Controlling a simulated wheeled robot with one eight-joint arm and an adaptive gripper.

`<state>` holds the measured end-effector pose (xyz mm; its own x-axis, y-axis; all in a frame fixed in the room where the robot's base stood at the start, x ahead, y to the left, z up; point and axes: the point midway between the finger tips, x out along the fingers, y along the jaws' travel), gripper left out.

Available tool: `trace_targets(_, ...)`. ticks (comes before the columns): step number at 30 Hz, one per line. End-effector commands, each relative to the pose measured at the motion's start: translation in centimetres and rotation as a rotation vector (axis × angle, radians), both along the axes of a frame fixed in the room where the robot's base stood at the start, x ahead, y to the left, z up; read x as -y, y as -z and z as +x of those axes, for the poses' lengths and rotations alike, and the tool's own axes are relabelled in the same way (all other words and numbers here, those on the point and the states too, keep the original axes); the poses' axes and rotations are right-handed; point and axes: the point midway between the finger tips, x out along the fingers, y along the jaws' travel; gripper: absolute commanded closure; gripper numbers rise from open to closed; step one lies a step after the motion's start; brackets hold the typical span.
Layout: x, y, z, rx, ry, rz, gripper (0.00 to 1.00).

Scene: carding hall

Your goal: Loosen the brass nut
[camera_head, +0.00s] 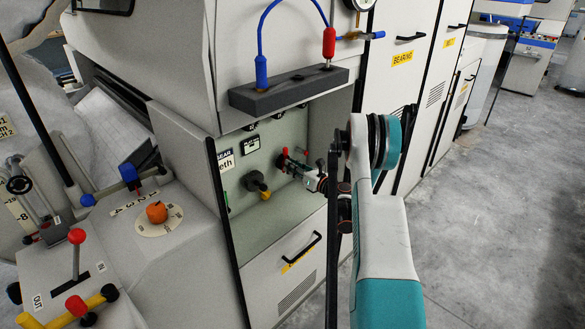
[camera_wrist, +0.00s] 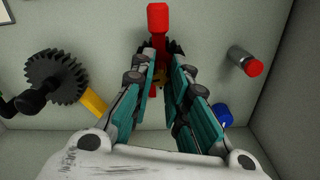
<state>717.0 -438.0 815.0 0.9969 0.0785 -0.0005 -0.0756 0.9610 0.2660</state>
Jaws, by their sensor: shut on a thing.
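My gripper (camera_wrist: 161,72) reaches into the recess, its two teal-padded fingers on either side of a red-handled part (camera_wrist: 157,20) on the back panel. A small brass-coloured piece, seemingly the brass nut (camera_wrist: 161,88), shows between the fingers, mostly hidden by them. The fingers are closed in on it. In the head view my gripper (camera_head: 312,179) is at the panel beside the red part (camera_head: 284,157), and the nut cannot be made out there.
A black gear (camera_wrist: 55,82) with a yellow piece (camera_wrist: 94,104) is at the left. A red-tipped metal pin (camera_wrist: 245,61) and a blue knob (camera_wrist: 223,115) are at the right. The recess side wall (camera_wrist: 290,85) is close at the right. A dark ledge (camera_head: 290,92) overhangs the opening.

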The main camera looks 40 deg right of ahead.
Motion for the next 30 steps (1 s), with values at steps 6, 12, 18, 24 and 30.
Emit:
trace_targets(6,0.03,-0.02,0.0,0.005,0.001,-0.057,1.0)
trace_targets(12,0.03,-0.03,-0.01,0.015,0.001,-0.185,1.0)
trace_targets(18,0.01,-0.04,-0.02,0.03,0.001,-0.367,1.0)
trace_targets(24,0.0,-0.03,-0.02,0.044,0.001,-0.557,1.0)
trace_targets(30,-0.02,-0.02,-0.03,0.058,0.001,-0.746,1.0)
